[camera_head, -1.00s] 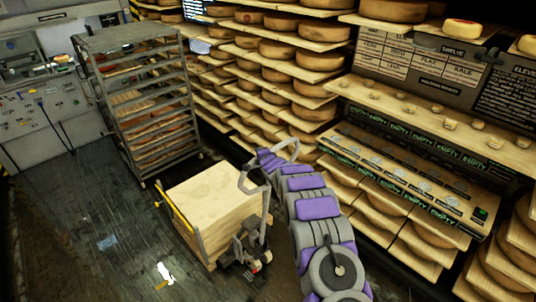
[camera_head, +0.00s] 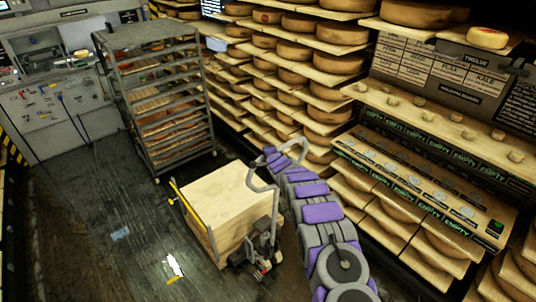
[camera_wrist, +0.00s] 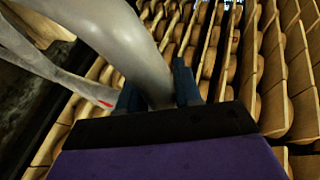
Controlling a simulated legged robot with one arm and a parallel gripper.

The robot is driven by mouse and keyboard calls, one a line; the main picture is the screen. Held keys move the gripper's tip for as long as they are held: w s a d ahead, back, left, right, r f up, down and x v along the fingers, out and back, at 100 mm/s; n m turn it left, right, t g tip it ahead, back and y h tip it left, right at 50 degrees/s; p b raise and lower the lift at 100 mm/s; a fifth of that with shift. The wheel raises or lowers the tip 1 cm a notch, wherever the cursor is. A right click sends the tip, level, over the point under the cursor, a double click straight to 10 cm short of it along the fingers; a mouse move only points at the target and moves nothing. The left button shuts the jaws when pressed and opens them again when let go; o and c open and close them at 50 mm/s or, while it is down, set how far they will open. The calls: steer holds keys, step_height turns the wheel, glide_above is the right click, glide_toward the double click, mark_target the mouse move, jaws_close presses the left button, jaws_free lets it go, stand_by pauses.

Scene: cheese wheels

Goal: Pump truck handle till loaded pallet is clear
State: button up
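The pallet truck (camera_head: 264,250) stands on the dark floor in the head view, right of a pale wooden box-like load (camera_head: 222,200). The pallet under the load is mostly hidden, and I cannot tell whether it touches the floor. The truck's grey looped handle (camera_head: 252,181) rises above the load's right side. My gripper (camera_head: 271,155) is at the upper part of the handle loop. In the wrist view a thick grey handle bar (camera_wrist: 125,45) passes between the two dark blue fingers (camera_wrist: 158,92), which close around it. A second grey bar with a red mark lies left of it.
A tall wheeled rack (camera_head: 165,100) stands behind the load. Shelves of cheese wheels (camera_head: 325,90) line the right side, close to my arm. Open floor (camera_head: 110,215) lies to the left, with a white scrap (camera_head: 174,265) on it.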

steer(key=o, duration=0.4)
steer(key=shift+w+a+f, duration=0.1)
steer(key=shift+f, duration=0.3)
steer(key=shift+c, duration=0.2)
steer(key=shift+r, duration=0.1)
steer(key=shift+r, duration=0.15)
steer(key=b+v, duration=0.3)
steer(key=v, duration=1.4)
